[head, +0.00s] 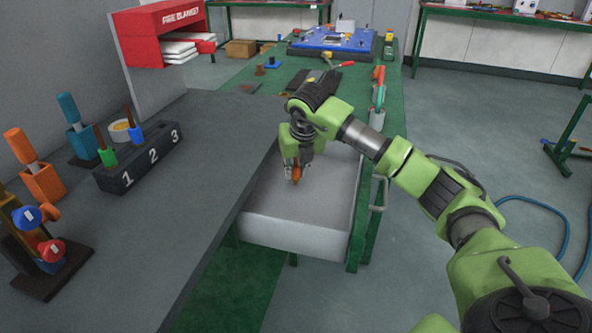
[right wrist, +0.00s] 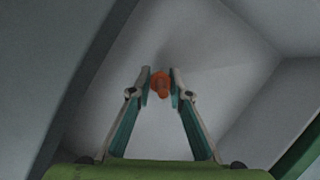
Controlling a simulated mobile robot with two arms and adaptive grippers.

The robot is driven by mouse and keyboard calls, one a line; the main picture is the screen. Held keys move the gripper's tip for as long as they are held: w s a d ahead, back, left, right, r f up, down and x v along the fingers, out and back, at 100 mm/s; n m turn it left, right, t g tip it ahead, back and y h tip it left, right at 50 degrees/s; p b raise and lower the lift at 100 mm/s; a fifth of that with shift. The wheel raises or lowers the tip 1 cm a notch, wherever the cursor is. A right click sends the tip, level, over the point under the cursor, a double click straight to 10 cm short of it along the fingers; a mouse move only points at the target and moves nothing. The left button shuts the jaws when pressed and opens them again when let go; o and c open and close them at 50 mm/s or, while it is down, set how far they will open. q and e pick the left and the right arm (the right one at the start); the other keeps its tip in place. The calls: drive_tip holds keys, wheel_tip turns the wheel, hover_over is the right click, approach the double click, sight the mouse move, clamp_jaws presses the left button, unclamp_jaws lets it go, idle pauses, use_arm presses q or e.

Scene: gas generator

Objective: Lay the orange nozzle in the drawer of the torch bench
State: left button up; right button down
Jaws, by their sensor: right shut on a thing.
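The orange nozzle (head: 296,173) is held in my right gripper (head: 298,168), over the pulled-out drawer (head: 290,233) of the bench. In the right wrist view the nozzle (right wrist: 160,84) sits between the two fingertips, with the pale drawer floor (right wrist: 158,135) beneath it. I cannot tell whether the nozzle touches the floor. The drawer looks empty otherwise; the gripper and arm hide part of it. My left gripper does not show.
The grey bench top (head: 200,140) overhangs the drawer on the left. A black block numbered 1, 2, 3 (head: 140,160) and several tools stand on it. A red fire blanket box (head: 160,35) stands behind. The floor on the right is mostly clear, with a blue hose (head: 560,215).

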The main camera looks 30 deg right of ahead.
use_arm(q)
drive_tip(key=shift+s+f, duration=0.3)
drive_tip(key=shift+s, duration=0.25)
use_arm(e)
drive_tip(key=c, duration=2.3)
unclamp_jaws()
drive_tip(key=shift+f, duration=0.1)
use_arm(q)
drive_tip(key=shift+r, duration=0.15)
use_arm(e)
drive_tip(key=o, duration=0.4)
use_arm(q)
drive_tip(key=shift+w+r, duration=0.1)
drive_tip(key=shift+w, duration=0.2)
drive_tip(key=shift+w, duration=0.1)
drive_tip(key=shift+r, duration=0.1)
